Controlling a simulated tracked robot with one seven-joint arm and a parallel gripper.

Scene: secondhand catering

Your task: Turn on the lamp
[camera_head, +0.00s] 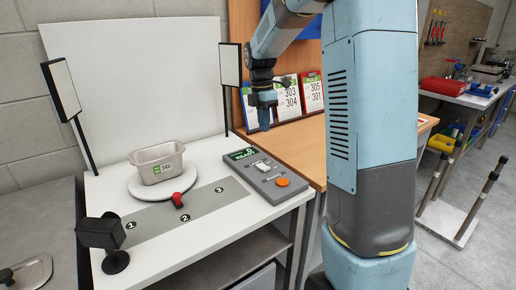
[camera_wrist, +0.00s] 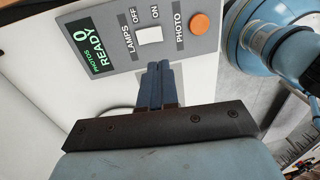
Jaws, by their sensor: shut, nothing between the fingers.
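Two lamps with flat pale panels stand on black poles, one at the left (camera_head: 62,90) and one at the back right (camera_head: 229,63) of the white table. I cannot tell whether they are lit. A grey control box (camera_head: 265,178) sits at the table's right side. In the wrist view its white switch (camera_wrist: 150,35) lies beside the words LAMPS, OFF and ON; its position is unclear. My gripper (camera_head: 264,127) is shut and empty, pointing down above the box. In the wrist view its fingertips (camera_wrist: 158,68) appear just below the switch, apparently apart from it.
The box also has an orange button (camera_wrist: 200,23) marked PHOTO and a green display (camera_wrist: 88,45) reading READY. A metal pan (camera_head: 157,163) stands on a white turntable (camera_head: 143,190) with a red knob. A black camera (camera_head: 101,233) stands at the front left.

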